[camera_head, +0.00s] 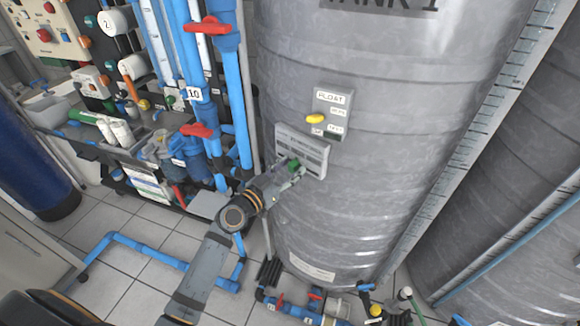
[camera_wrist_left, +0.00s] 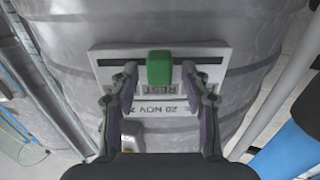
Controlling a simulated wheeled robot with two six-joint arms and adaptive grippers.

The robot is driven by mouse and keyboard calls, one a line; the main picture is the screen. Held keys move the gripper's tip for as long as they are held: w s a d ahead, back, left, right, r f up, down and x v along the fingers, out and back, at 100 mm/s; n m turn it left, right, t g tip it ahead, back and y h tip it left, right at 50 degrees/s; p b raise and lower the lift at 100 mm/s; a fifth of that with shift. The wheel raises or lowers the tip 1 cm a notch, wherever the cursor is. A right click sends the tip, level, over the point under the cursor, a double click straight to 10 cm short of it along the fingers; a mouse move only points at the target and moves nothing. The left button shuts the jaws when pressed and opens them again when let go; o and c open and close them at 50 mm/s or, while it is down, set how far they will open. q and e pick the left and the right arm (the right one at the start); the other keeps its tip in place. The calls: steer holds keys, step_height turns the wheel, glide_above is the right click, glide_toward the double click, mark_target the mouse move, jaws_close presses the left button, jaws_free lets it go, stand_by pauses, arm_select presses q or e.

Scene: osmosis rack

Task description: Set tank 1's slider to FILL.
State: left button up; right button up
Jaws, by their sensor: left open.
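Tank 1 (camera_head: 400,130) is the large grey tank in the middle of the head view, with part of its name at the top edge. A pale slider plate (camera_head: 316,153) is fixed to its side; it also shows in the left wrist view (camera_wrist_left: 210,72). A green slider knob (camera_head: 293,165) sits on it, seen close up in the left wrist view (camera_wrist_left: 159,67), beside the word REST. My left gripper (camera_head: 291,174) is open, with one finger on either side of the green knob and visible gaps between. No FILL label is readable. My right gripper is not in view.
A FLOAT box (camera_head: 331,112) with a yellow lever (camera_head: 315,119) is just above the plate. Blue pipes with red valve handles (camera_head: 197,130) stand to the left. Low blue pipes (camera_head: 148,252) run over the tiled floor. Another grey tank (camera_head: 510,200) stands right.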

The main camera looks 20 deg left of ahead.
arm_select(q)
steer(key=shift+w+d, duration=0.1)
jaws_close()
stand_by(0.3)
steer(key=shift+w+a+f+b, duration=0.1)
steer(key=shift+w+a+b, duration=0.15)
steer(key=shift+a+b, duration=0.35)
steer(key=shift+w+a+f+b, duration=0.1)
steer(key=shift+w+a+b, duration=0.15)
steer(key=shift+a+b, duration=0.35)
steer(key=shift+a+r, duration=0.15)
steer(key=shift+a, duration=0.05)
jaws_free()
